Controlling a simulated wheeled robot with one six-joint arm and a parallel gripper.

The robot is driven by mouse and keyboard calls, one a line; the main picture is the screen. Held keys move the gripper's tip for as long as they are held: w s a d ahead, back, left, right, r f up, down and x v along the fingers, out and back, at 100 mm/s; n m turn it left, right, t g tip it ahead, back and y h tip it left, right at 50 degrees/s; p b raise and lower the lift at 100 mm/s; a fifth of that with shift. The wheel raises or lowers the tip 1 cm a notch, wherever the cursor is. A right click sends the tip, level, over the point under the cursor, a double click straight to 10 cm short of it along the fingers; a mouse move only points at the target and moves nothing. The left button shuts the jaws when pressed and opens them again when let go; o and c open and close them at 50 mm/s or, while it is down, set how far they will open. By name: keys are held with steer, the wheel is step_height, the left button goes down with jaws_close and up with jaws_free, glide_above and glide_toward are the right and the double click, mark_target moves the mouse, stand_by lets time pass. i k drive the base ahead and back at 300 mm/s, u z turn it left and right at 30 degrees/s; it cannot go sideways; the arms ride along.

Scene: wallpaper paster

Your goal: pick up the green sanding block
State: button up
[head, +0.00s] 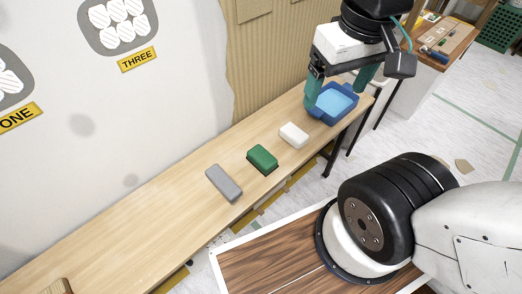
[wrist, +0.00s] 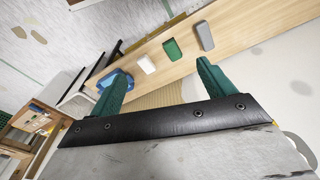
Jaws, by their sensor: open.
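The green sanding block (head: 262,159) lies on a narrow wooden table, between a grey block (head: 223,183) and a white block (head: 294,135). In the wrist view the green block (wrist: 172,49) shows beyond and between my fingers, apart from them. My gripper (head: 340,92) is open and empty, above the table's far right end near a blue tray. Its two teal fingers (wrist: 158,88) are spread wide in the wrist view. Nothing hides the green block in either view.
The blue tray (head: 333,103) with a light blue inside stands at the table's (head: 150,210) right end. A wall with signs runs along the back. A second table (head: 447,36) with small items stands at the upper right. The table's left stretch is mostly clear.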

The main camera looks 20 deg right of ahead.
mark_target(265, 162)
steer(key=u, duration=0.05)
steer(key=k, duration=0.5)
steer(key=z, duration=1.65)
steer(key=i, duration=0.9)
steer(key=u, duration=1.95)
